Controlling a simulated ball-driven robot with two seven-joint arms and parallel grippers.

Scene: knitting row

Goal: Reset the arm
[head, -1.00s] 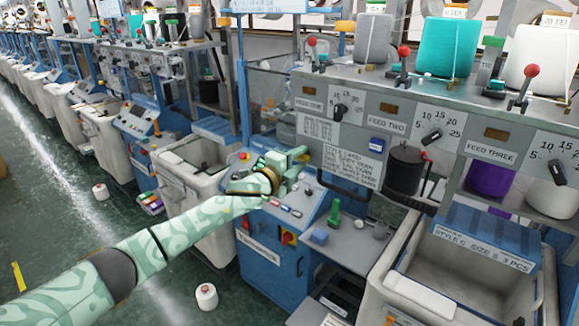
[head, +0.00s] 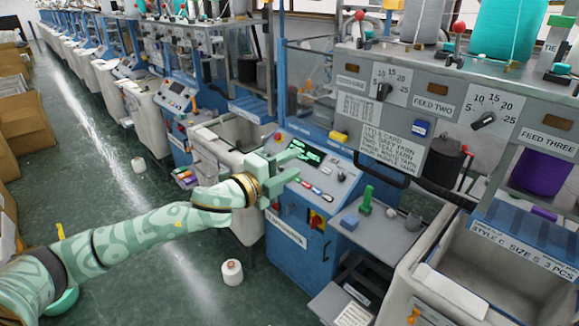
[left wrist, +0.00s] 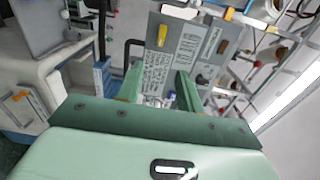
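My left gripper (head: 292,164) reaches in from the left in the head view. Its two pale green fingers are apart with nothing between them. It hangs in front of the sloped control panel (head: 325,187) of the blue cabinet; whether it touches the panel I cannot tell. In the left wrist view the fingers (left wrist: 157,88) also stand apart, with the grey machine board and its white text card (left wrist: 157,72) beyond them. My right gripper is in neither view.
A bin (head: 505,262) labelled style C stands at the lower right. A grey side shelf (head: 385,228) holds a green part and a blue block. A white yarn cone (head: 232,272) stands on the floor. Cartons (head: 28,128) line the left; the aisle between is mostly clear.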

